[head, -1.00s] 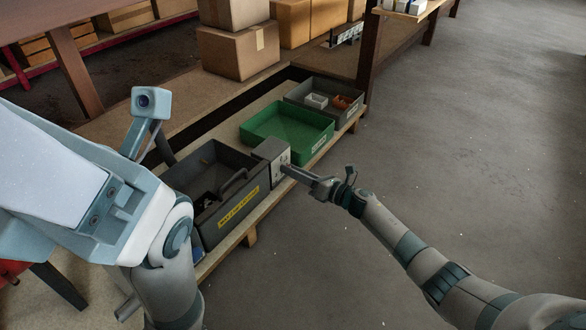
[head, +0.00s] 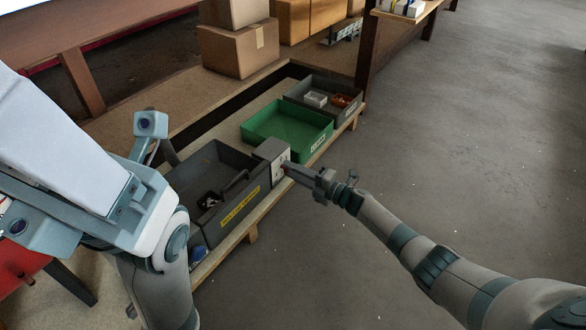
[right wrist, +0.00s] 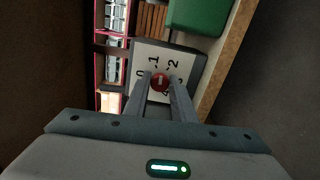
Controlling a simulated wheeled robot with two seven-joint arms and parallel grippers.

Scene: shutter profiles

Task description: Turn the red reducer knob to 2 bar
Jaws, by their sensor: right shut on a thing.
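The red reducer knob (right wrist: 160,81) is in the middle of the right wrist view, on a white dial plate (right wrist: 166,56) with black figures. I make out 0, 1 and 2; others are partly hidden by the fingers. A pale mark shows on the knob, but I cannot tell which figure it points to. My right gripper (right wrist: 161,84) is shut on the knob, one finger on each side. In the head view my right gripper (head: 290,170) reaches the grey box (head: 270,151) that bears the dial. My left arm shows at the left; its gripper does not.
A grey toolbox (head: 222,222) with a yellow label stands left of the dial box. Behind are a green tray (head: 290,128) and a grey bin (head: 345,112) on the low shelf. Cardboard boxes (head: 238,50) stand farther back. The floor (head: 470,160) at the right is clear.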

